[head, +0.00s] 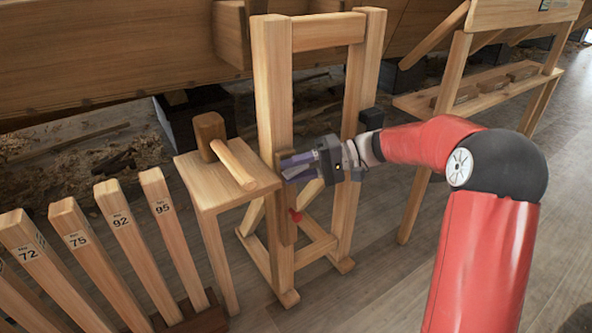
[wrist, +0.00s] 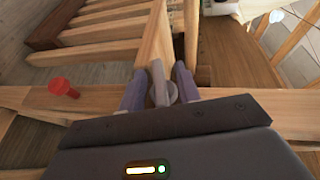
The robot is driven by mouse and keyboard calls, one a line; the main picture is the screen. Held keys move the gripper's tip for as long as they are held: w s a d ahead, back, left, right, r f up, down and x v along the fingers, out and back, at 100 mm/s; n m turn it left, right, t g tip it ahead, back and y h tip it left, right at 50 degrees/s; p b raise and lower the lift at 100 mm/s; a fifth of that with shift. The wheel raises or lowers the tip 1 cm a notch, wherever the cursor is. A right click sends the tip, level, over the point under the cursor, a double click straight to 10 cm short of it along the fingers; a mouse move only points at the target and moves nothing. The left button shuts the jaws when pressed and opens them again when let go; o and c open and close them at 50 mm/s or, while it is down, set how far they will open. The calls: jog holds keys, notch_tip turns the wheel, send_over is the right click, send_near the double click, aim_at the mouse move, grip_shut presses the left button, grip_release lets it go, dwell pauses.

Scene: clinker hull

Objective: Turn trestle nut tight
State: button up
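The wooden trestle (head: 272,75) stands upright beside the hull. My gripper (head: 284,167) reaches in from the right to its left post. In the wrist view a small grey metal nut (wrist: 158,88), with a flat upright wing and a round base, sits between the two purple-grey fingers of my gripper (wrist: 160,78). The fingers are apart, one on each side of the nut, with narrow gaps visible. In the head view the nut is hidden by the fingers. A red knob (head: 295,215) is lower on the trestle; it also shows in the wrist view (wrist: 63,88).
A small wooden stand (head: 205,178) with a mallet (head: 233,164) is just left of the trestle. Numbered wooden pieces (head: 130,240) lean in a rack at lower left. A shelf unit (head: 480,100) stands at right. The floor between is clear.

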jog(key=shift+c, duration=0.2)
jog(key=shift+r, duration=0.1)
grip_shut()
jog(key=shift+w+y, duration=0.1)
jog(key=shift+y, duration=0.2)
jog(key=m+y, duration=0.1)
jog(key=y, duration=0.2)
jog(key=shift+d+m+g+p, duration=0.1)
jog(key=shift+m+g+p, duration=0.25)
jog(key=shift+m+g, duration=0.05)
jog(key=shift+m+t+y+p, duration=0.45)
jog(key=shift+m+y, duration=0.75)
jog(key=shift+y, duration=1)
jog(key=shift+g, duration=0.25)
jog(key=shift+c, duration=0.4)
grip_release()
jog(key=shift+o, duration=0.6)
